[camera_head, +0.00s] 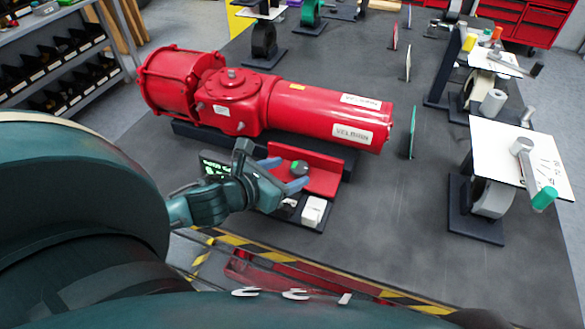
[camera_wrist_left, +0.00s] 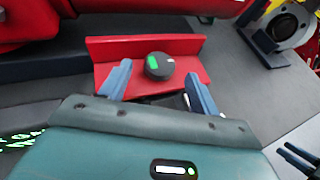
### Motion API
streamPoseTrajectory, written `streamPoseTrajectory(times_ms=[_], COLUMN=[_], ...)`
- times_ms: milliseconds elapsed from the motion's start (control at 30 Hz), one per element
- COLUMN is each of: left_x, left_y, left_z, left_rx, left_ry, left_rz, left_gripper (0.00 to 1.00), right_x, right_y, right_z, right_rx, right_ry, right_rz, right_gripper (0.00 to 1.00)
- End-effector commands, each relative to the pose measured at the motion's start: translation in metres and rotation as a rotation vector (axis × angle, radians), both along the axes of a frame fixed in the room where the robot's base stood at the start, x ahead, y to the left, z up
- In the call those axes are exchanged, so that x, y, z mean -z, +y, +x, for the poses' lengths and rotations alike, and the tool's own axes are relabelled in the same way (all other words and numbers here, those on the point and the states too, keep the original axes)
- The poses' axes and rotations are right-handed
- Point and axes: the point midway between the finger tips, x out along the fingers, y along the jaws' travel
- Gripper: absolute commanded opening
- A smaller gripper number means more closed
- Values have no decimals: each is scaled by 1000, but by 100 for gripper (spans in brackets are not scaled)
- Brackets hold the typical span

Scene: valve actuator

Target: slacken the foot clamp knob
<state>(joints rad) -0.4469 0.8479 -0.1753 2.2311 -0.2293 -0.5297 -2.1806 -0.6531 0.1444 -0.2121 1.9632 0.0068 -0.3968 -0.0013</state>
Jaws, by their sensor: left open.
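The foot clamp knob (camera_head: 299,168) is a small dark round knob with a green mark, on a red bracket (camera_head: 323,176) in front of the red valve actuator (camera_head: 270,100). In the left wrist view the knob (camera_wrist_left: 159,66) sits between and just beyond the fingertips of my left gripper (camera_wrist_left: 158,82), with the red bracket (camera_wrist_left: 110,47) behind it. My left gripper (camera_head: 285,172) is open, one finger to each side of the knob, with clear gaps and no visible contact.
A white block (camera_head: 313,211) stands in front of the bracket. A thin green plate (camera_head: 412,132) stands right of the actuator. A white panel with a green-tipped lever (camera_head: 543,199) is at the right. Bare dark tabletop lies between. Yellow-black striping (camera_head: 300,265) marks the front edge.

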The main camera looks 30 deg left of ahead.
Motion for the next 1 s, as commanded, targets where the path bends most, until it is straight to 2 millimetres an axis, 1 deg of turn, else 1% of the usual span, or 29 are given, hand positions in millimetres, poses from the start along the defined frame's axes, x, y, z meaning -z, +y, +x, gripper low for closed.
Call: streamPoseTrajectory(times_ms=[33, 200, 333, 600, 1000], left_x=[1, 7, 10, 10, 10], left_y=[-1, -3, -4, -4, -4], left_z=[7, 19, 23, 23, 23], left_rx=[-3, -2, 0, 0, 0], left_ry=[-3, -2, -1, 0, 0], left_rz=[-2, -2, -1, -1, -1], left_gripper=[62, 62, 62, 61, 28], right_x=[-1, 3, 4, 3, 2], right_y=[0, 0, 0, 0, 0], right_z=[0, -2, -3, -1, -1], right_rx=[-1, -2, -2, -2, -2], right_ry=[1, 11, 13, 10, 7], right_rz=[-1, -5, -5, -5, -4], right_gripper=[36, 36, 36, 36, 36])
